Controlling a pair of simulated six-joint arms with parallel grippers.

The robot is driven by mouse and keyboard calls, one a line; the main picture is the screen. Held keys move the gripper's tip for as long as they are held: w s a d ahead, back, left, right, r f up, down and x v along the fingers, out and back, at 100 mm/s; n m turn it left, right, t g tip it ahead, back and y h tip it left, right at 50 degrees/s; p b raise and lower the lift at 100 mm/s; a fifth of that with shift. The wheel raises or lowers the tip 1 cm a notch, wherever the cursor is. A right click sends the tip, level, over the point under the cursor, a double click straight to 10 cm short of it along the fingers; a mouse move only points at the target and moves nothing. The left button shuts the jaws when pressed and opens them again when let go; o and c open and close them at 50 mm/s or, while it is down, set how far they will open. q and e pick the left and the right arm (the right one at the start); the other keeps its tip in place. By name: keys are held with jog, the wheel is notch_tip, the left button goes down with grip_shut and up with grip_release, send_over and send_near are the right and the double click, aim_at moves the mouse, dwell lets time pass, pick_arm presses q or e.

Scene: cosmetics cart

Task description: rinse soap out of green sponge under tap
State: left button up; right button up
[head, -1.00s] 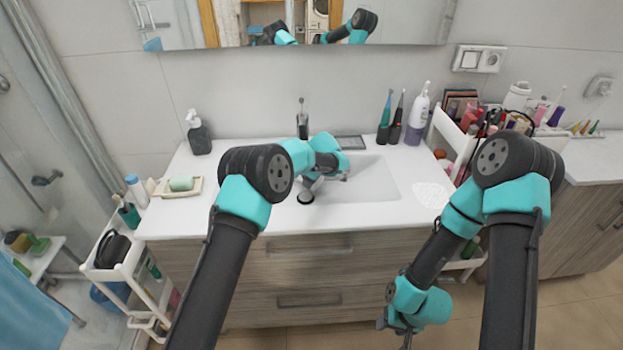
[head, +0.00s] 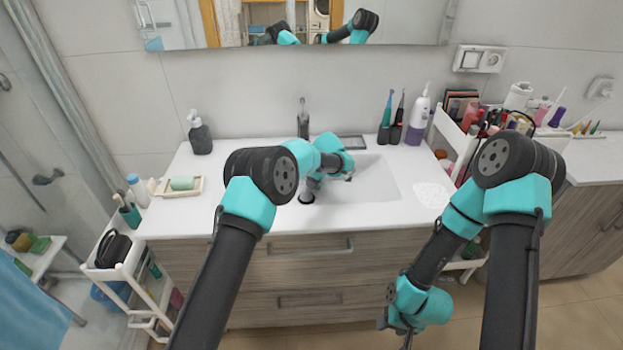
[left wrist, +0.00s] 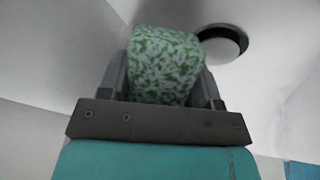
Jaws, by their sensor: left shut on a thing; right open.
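The green sponge (left wrist: 165,65), mottled with white patches that look like soap, sits between the fingers of my left gripper (left wrist: 163,88) in the left wrist view. My left gripper (head: 332,182) is shut on it, inside the white sink basin (head: 375,185). The sponge is hidden behind my arm in the head view. The dark tap (head: 303,120) stands at the back of the basin. I cannot tell whether water runs. A round dark-rimmed drain (left wrist: 222,40) shows beyond the sponge. My right gripper (head: 406,338) hangs low in front of the cabinet, open and empty.
A soap dish with a green bar (head: 181,184) and a soap dispenser (head: 199,133) stand left on the counter. Several bottles and brushes (head: 396,118) stand at the back right. A crowded cart (head: 452,140) borders the counter's right side.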

pick_arm(q)
jog(key=shift+s+d, duration=0.15)
jog(key=shift+s, duration=3.85)
jog(key=s+r, duration=0.4)
jog(key=s, duration=0.1)
jog(key=shift+d, duration=0.1)
